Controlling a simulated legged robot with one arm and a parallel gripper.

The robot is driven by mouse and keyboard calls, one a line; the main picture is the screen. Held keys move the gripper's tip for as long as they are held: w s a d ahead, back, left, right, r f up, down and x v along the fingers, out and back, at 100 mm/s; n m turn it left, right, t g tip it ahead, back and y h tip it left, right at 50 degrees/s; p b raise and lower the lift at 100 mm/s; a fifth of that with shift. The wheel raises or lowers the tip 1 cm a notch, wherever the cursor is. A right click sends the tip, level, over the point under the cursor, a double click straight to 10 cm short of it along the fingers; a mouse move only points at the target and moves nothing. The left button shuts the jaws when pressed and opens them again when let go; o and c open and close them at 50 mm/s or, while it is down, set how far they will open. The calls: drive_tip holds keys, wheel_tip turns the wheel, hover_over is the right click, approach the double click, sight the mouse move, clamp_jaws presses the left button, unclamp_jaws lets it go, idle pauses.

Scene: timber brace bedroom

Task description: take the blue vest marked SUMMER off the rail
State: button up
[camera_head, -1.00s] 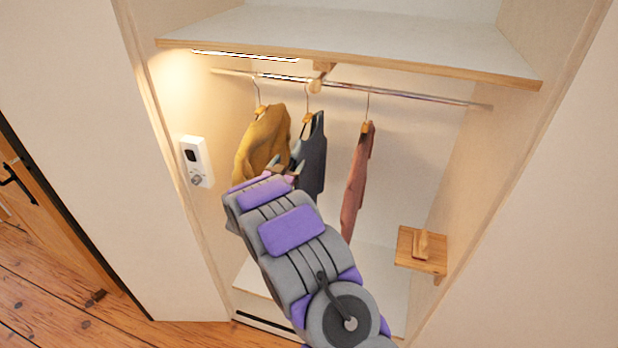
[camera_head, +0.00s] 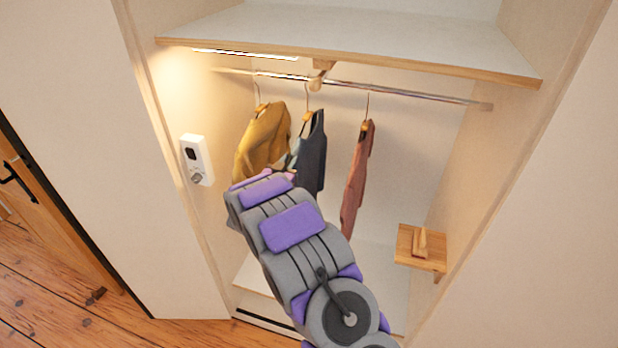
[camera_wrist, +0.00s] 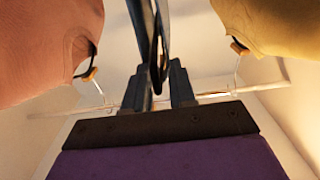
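The dark blue vest (camera_head: 312,155) hangs from a hanger at the middle of the rail (camera_head: 400,94); no SUMMER lettering is legible. In the wrist view the dark vest (camera_wrist: 163,30) shows nearly edge-on, running down between my fingers. My gripper (camera_wrist: 160,85) has two dark fingers standing apart with a narrow gap, and the vest lies in or behind that gap. I see no clear pinch on the cloth. In the head view my arm reaches up to the vest's lower left side, and my fingers are mostly hidden there.
A yellow garment (camera_head: 262,140) hangs close left of the vest. A reddish garment (camera_head: 357,180) hangs to its right, with a gap between. A shelf (camera_head: 350,40) is above the rail. A small wooden ledge (camera_head: 420,250) is at right, and a white box (camera_head: 196,160) is on the left wall.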

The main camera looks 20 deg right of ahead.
clamp_jaws()
drive_tip(key=shift+r+p, duration=0.9)
drive_tip(key=shift+r, duration=0.4)
drive_tip(key=shift+s+a+f+b, duration=0.25)
drive_tip(key=shift+s+a+b, duration=0.05)
drive_tip(key=shift+s+a, duration=0.1)
drive_tip(key=b+v, duration=0.1)
drive_tip(key=v, duration=3.7)
drive_tip(key=shift+s+a+r, duration=0.2)
drive_tip(key=shift+s, duration=0.2)
idle(0.6)
